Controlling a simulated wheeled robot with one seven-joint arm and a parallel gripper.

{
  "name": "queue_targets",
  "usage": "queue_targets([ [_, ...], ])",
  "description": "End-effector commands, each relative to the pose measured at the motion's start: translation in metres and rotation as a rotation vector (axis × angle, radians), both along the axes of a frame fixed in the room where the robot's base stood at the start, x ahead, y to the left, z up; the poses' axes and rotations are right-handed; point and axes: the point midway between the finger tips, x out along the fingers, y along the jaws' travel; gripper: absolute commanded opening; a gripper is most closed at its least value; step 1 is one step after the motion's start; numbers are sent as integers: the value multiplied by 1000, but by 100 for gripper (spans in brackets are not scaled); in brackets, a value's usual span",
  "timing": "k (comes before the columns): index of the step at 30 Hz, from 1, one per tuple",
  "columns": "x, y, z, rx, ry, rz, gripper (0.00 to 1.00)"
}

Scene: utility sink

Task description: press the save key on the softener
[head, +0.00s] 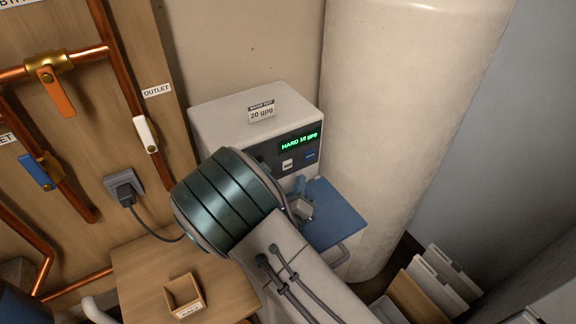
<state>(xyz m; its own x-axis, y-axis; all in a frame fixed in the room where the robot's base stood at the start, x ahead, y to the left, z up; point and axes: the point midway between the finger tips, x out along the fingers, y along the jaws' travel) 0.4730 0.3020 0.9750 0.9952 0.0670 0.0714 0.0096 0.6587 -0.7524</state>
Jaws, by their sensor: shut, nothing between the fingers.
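The softener's control box (225,108) is a pale grey box with a dark front panel. Its green display (299,141) seems to read "HARD 10 gpg". Below the display are a white key (287,164) and a blue key (310,156); their lettering is too small to read, so I cannot tell which is save. My gripper (301,206) is shut and empty, just below the panel and in front of the box. My arm hides the panel's left part and much of the gripper. I see no contact with either key.
A tag reading "20 gpg" (261,112) sits on the box top. A blue flap (338,216) juts out below the panel beside my gripper. A tall cream tank (400,120) stands right. Copper pipes with valves (50,75) and a wooden tray (184,294) are left.

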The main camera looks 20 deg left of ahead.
Motion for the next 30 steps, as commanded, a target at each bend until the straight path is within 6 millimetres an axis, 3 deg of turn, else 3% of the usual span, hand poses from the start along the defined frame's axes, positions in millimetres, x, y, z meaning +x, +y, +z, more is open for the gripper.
queue_targets([
  [10,21,24,0,0,1,-1,0],
  [30,22,26,0,0,1,-1,0],
])
